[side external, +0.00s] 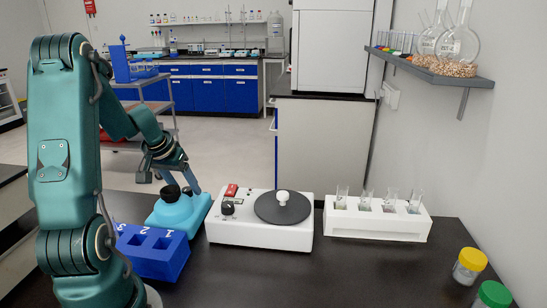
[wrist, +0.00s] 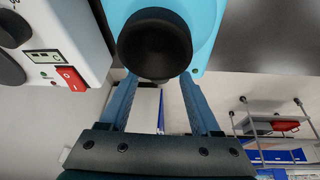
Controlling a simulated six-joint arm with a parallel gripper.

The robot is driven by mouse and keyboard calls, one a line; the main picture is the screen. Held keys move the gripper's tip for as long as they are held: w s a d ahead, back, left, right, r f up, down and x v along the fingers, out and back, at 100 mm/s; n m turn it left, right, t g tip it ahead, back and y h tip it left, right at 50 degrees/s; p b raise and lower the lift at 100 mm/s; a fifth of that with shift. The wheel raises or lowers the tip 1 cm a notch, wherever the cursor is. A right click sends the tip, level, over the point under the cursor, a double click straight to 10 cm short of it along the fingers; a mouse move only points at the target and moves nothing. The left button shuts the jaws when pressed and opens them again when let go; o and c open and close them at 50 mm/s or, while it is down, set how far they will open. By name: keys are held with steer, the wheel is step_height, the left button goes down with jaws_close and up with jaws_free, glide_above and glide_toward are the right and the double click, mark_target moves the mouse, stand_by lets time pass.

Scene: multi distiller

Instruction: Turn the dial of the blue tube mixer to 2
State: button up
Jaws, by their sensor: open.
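The blue tube mixer (side external: 180,215) is a light blue body with black parts on top, standing on the black table between a blue rack and a white device. In the wrist view its blue body (wrist: 205,25) is at the top, with a large black round part (wrist: 155,45) in front of it. I cannot tell whether this is the dial or the cup, and no numbers can be read. My gripper (side external: 181,190) reaches down close over the mixer. Its open fingers (wrist: 157,85) point at the black part, one towards each side; contact is unclear.
The white device (side external: 260,225) with a black disc, knob and red switch (wrist: 70,77) stands close on the right of the mixer. A dark blue rack (side external: 155,253) is in front. A white tube rack (side external: 377,220) and two capped jars (side external: 469,266) are further right.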

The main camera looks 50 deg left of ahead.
steer(key=shift+w+d+n+g+y, duration=0.1)
steer(key=shift+n+g+y, duration=0.25)
steer(key=shift+n, duration=0.85)
steer(key=shift+n+g+y, duration=0.35)
steer(key=shift+n, duration=0.85)
steer(key=v, duration=0.5)
steer(key=shift+d+r, duration=0.1)
steer(key=shift+r, duration=0.25)
steer(key=w+d+r+m+t, duration=0.35)
steer(key=w+d+r, duration=0.2)
steer(key=d, duration=0.45)
steer(key=s+d+r+m+h, duration=0.1)
steer(key=s+d+m, duration=0.2)
steer(key=d, duration=0.4)
steer(key=s+d+r+m+t+h, duration=0.1)
steer(key=s+d+r+m+h, duration=0.1)
steer(key=d, duration=0.6)
steer(key=shift+s+m, duration=0.45)
steer(key=shift+m, duration=0.2)
steer(key=shift+d, duration=0.1)
